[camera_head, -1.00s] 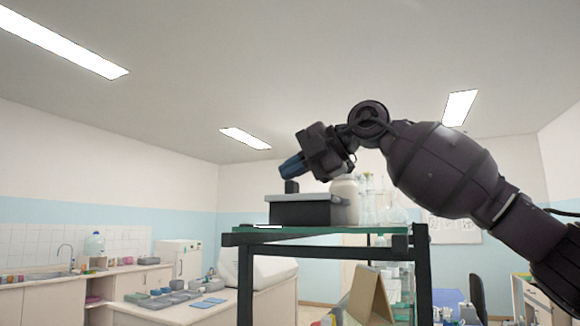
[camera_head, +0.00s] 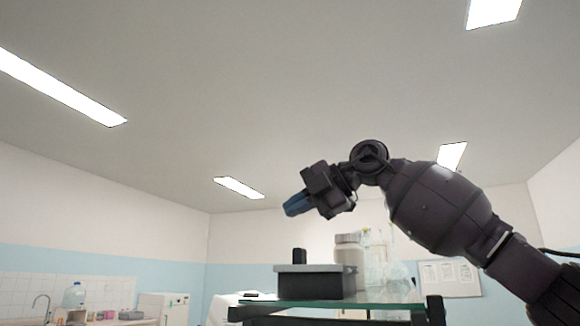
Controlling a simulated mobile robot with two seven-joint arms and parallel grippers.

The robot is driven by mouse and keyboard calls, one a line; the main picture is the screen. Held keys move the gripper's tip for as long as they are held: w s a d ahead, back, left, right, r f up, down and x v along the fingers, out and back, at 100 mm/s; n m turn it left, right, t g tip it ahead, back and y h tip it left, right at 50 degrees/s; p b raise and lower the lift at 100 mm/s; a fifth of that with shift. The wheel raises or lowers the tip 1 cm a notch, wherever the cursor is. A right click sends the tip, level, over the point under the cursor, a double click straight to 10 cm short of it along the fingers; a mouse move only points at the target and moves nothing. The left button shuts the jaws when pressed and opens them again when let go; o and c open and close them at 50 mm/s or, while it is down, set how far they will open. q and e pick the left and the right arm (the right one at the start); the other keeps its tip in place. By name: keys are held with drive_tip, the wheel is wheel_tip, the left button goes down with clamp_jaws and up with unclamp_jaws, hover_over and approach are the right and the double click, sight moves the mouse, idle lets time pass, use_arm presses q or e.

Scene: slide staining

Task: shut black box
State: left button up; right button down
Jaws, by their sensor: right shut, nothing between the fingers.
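The black box (camera_head: 312,284) stands on the glass top of a dark-framed rack. A flat lid lies across its top, and a small dark knob (camera_head: 299,256) rises from it. From this low angle I cannot see into the box or tell how well the lid seats. My right gripper (camera_head: 296,205) is shut and empty. It hangs in the air above the knob, clear of it, with blue fingers pointing left and down. My left gripper is not in view.
A white jar (camera_head: 349,254) stands right behind the box, with clear glassware (camera_head: 384,262) to its right. The glass shelf (camera_head: 385,296) has dark corner posts. A small dark flat item (camera_head: 258,294) lies left of the box. The air above is free.

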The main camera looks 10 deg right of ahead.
wheel_tip(320, 180, up, 8)
drive_tip(key=shift+s+d+r, duration=0.2)
drive_tip(key=shift+d+r, duration=0.05)
idle(0.5)
